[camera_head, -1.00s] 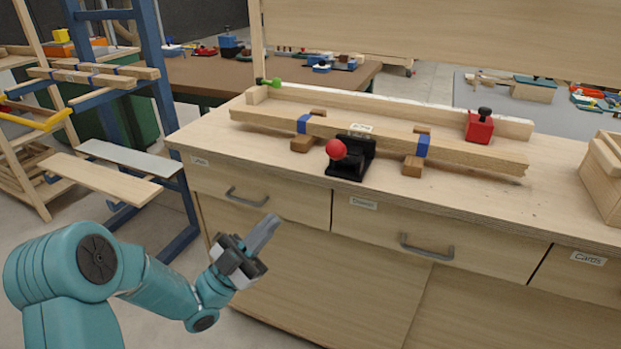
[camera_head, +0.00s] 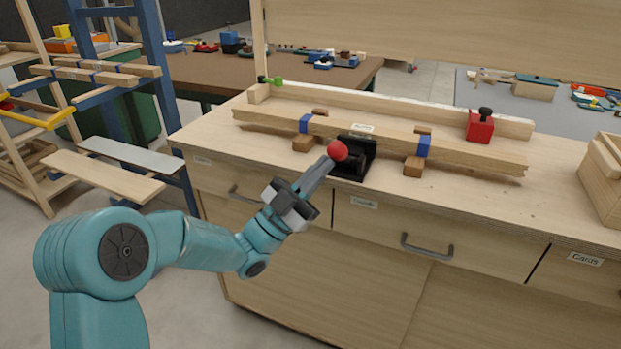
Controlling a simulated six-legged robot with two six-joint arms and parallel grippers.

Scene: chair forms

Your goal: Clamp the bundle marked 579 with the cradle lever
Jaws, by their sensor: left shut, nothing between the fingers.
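A bundle of wooden strips (camera_head: 470,153) with blue bands lies across small wooden blocks on the workbench. A small white label (camera_head: 361,128) is on it, too small to read. A black cradle (camera_head: 357,167) stands at the bundle's front middle, with a red ball knob (camera_head: 338,150) on its lever at its left front. My left gripper (camera_head: 325,166) is shut and empty, its fingertips at the knob's lower left, touching it or very close; I cannot tell which. My right gripper is not in view.
The workbench (camera_head: 480,210) has drawers along its front. A red block with a black knob (camera_head: 481,126) stands behind the bundle at right, and a wooden box (camera_head: 602,175) at the right edge. A blue rack (camera_head: 160,100) with more banded strips stands at left.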

